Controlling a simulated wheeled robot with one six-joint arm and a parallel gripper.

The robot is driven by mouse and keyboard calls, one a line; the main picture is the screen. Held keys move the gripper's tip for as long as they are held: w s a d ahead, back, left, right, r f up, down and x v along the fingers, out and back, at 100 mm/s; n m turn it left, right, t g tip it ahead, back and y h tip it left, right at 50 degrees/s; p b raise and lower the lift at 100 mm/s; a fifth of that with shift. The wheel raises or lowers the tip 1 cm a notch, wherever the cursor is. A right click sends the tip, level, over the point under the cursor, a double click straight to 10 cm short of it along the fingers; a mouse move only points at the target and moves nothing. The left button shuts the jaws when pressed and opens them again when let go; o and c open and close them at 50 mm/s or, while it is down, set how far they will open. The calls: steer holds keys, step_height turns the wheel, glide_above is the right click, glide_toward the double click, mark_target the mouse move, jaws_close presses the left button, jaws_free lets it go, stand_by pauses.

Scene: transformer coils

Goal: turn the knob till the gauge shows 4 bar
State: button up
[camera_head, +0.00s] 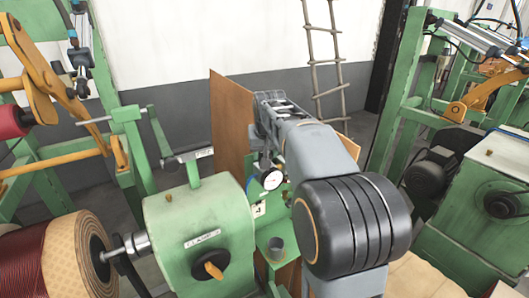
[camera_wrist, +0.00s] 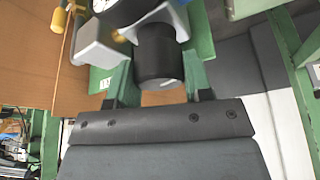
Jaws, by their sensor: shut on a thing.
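The knob (camera_wrist: 158,58) is a black cylinder in the wrist view. It sits below a silver-grey regulator body (camera_wrist: 101,40). My gripper (camera_wrist: 157,78) is shut on the knob, with one finger on each side of it. The gauge (camera_head: 271,180) is a small round white dial in the head view, just left of my arm. Its needle and figures are too small to read there. In the wrist view only the gauge's lower edge (camera_wrist: 112,6) shows at the top, so its reading is cut off. In the head view my arm hides the knob and fingertips.
A green machine housing (camera_head: 198,235) with an orange knob stands left of my arm. A grey cup (camera_head: 277,249) is on a green ledge below the gauge. A brown board (camera_head: 231,125) stands behind. Another green machine (camera_head: 480,205) is at the right.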

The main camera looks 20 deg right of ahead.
steer(key=m+h, duration=0.1)
steer(key=m, duration=0.3)
steer(key=shift+m+g+h, duration=0.3)
steer(key=shift+m+h, duration=0.1)
steer(key=m+g, duration=0.1)
steer(key=m, duration=0.1)
steer(key=m+h, duration=0.1)
steer(key=m, duration=0.2)
steer(key=shift+g, duration=0.4)
steer(key=m+g, duration=0.1)
steer(key=m, duration=0.3)
steer(key=shift+m+g, duration=0.4)
steer(key=m+g, duration=0.1)
steer(key=m, duration=0.3)
steer(key=shift+m+g, duration=0.4)
steer(key=o, duration=0.9)
steer(key=shift+v, duration=3.75)
